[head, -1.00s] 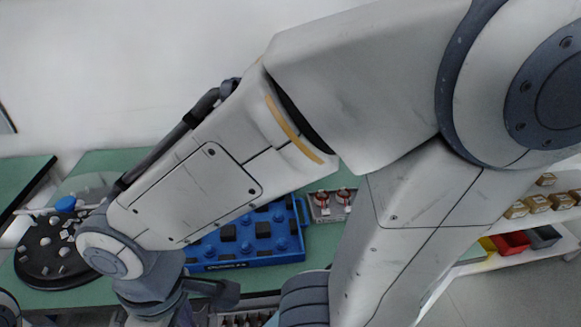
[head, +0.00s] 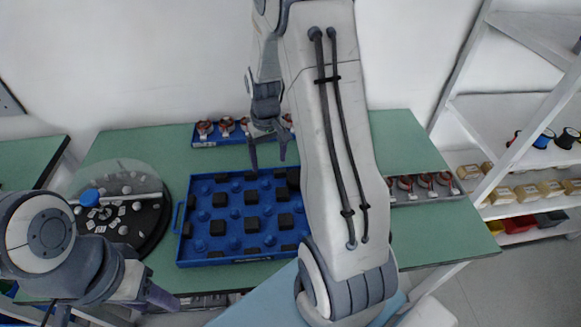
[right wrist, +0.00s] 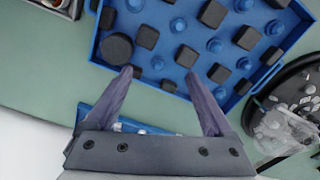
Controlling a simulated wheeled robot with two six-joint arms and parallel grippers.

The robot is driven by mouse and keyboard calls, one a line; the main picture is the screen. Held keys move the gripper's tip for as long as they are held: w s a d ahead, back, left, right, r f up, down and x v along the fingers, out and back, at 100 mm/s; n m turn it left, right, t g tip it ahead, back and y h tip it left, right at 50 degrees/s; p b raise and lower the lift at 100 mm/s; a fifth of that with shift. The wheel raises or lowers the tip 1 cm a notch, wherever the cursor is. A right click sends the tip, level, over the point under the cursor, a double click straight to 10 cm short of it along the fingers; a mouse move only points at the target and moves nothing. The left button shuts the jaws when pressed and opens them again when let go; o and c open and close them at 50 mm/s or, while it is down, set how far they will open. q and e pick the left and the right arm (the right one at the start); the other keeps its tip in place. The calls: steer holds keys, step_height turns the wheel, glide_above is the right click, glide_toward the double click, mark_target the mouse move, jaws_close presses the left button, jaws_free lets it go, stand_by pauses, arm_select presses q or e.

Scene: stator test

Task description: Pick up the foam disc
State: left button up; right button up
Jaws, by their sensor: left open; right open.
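The foam disc looks like the round black piece (right wrist: 116,48) in the blue tray in the right wrist view, near a tray edge among square black blocks and blue pegs. In the head view a dark piece (head: 293,178) at the tray's back right is probably the same disc, partly hidden by my right arm. My right gripper (head: 268,163) is open and empty, pointing down over the tray's back edge. In the right wrist view its fingertips (right wrist: 160,74) are apart, with the disc just past the left one. My left gripper (head: 112,308) is open at the lower left, away from the tray.
The blue tray (head: 184,222) lies on a green table (head: 425,228). Left of it is a black round plate (head: 150,240) with small grey parts under a clear cover. Red-topped parts stand in holders behind (head: 205,143) and right (head: 398,203). Shelves (head: 500,120) stand at right.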

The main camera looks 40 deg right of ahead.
steer(key=shift+m, duration=0.9)
steer(key=d+f, duration=0.2)
steer(key=d, duration=0.1)
steer(key=d+f+p, duration=0.1)
steer(key=d+f, duration=0.1)
steer(key=s+d+f, duration=0.1)
steer(key=d+f, duration=0.2)
steer(key=shift+d+f+p, duration=0.1)
steer(key=shift+d+p, duration=0.25)
steer(key=f+p, duration=0.1)
steer(key=f, duration=0.1)
steer(key=f+p, duration=0.1)
steer(key=f, duration=0.2)
steer(key=shift+w+d, duration=0.1)
steer(key=shift+w, duration=0.1)
steer(key=shift+f, duration=0.45)
arm_select(q)
step_height(320, 180, up, 5)
steer(key=shift+f, duration=0.2)
arm_select(e)
steer(key=c, duration=1)
steer(key=shift+r, duration=0.1)
